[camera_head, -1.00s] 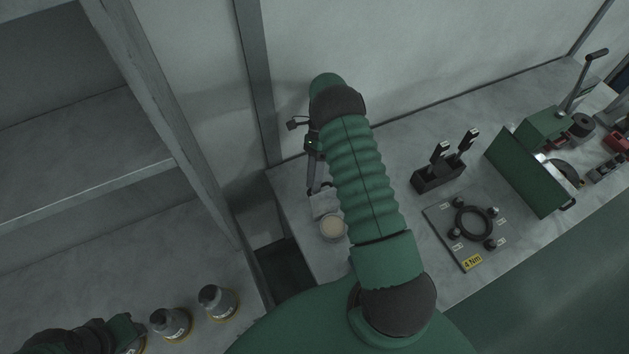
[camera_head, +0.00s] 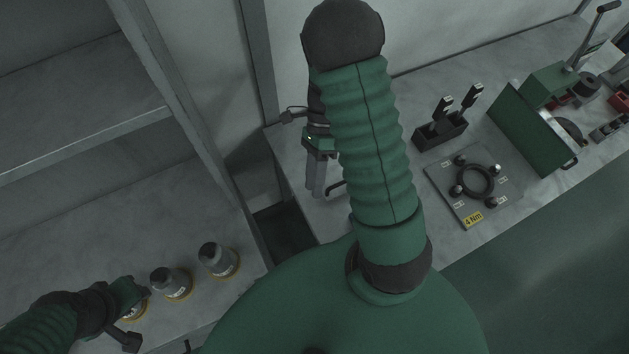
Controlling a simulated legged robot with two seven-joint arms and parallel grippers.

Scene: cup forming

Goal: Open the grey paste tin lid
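I cannot make out the grey paste tin now; my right arm covers the bench spot where a small round pale-topped tin stood earlier. My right gripper (camera_head: 316,192) hangs over the left end of the bench, fingers pointing down and close together. What is between its fingers cannot be told. A small dark curved piece (camera_head: 337,188) shows just right of the fingers, partly behind my arm. My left gripper (camera_head: 132,312) is low at the left, at the leftmost of a row of bottles, and its fingers are not clear.
Grey-capped bottles (camera_head: 218,260) (camera_head: 171,283) stand on the left surface. On the bench are a black holder (camera_head: 440,134), a plate marked 4 Nm (camera_head: 442,180) with a dark ring, and a green lever machine (camera_head: 532,130). A dark gap (camera_head: 285,232) separates the surfaces.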

